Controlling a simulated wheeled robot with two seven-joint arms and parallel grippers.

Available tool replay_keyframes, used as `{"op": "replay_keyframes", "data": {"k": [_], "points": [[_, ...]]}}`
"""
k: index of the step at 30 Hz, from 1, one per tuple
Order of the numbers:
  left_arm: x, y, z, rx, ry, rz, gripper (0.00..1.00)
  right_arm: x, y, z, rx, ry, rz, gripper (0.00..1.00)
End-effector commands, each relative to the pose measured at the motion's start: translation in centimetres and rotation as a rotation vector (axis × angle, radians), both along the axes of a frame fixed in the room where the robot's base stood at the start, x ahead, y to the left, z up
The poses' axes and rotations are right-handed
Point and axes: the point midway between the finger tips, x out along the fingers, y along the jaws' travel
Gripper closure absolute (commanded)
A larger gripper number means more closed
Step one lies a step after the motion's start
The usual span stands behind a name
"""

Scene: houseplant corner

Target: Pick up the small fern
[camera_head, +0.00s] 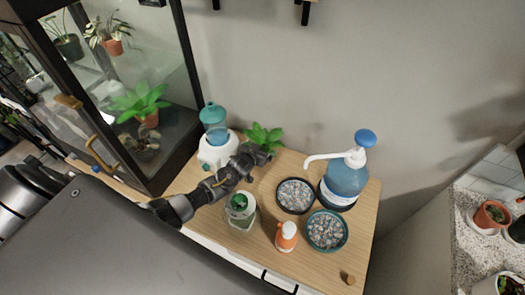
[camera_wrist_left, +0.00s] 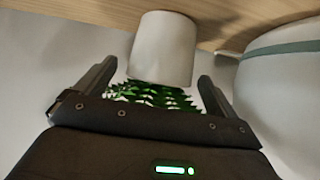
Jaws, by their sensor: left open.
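The small fern shows green leaves (camera_head: 264,136) at the back edge of the wooden table in the head view, right behind my left gripper (camera_head: 262,154). Its pot is hidden there by the gripper. In the left wrist view the white pot (camera_wrist_left: 162,48) appears upside down, with serrated green leaves (camera_wrist_left: 150,96) near the palm. My left gripper (camera_wrist_left: 157,72) is open, with one finger on each side of the plant. Gaps show between the fingers and the pot. My right gripper is not in view.
A white device with a teal tank (camera_head: 214,125) stands close left of the gripper; its white body (camera_wrist_left: 285,90) fills the wrist view's right side. A glass jar (camera_head: 241,215), orange bottle (camera_head: 286,236), two pebble dishes and a blue pump bottle (camera_head: 346,180) crowd the table. A glass cabinet stands left.

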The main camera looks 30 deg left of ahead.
Motion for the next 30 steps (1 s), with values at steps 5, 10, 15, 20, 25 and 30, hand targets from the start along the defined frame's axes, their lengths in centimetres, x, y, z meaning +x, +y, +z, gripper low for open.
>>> {"op": "replay_keyframes", "data": {"k": [5, 10, 15, 20, 25, 30], "points": [[1.6, 0.1, -0.9, 0.0, 0.0, 0.0, 0.05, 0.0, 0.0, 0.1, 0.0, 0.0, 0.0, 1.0], [2.0, 0.1, -1.1, 0.0, 0.0, 0.0, 0.05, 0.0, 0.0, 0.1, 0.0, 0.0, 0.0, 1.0], [1.9, 0.1, -1.1, 0.0, 0.0, -0.001, 0.05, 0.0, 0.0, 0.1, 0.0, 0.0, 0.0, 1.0], [1.9, 0.1, -1.1, 0.0, 0.0, -0.001, 0.26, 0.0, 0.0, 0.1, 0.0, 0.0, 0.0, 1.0], [1.9, 0.1, -1.1, 0.0, 0.0, -0.001, 0.48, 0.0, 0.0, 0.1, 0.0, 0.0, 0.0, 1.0], [2.0, 0.1, -1.0, 0.0, -0.001, -0.001, 0.6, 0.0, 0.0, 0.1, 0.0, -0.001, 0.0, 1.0]]}}
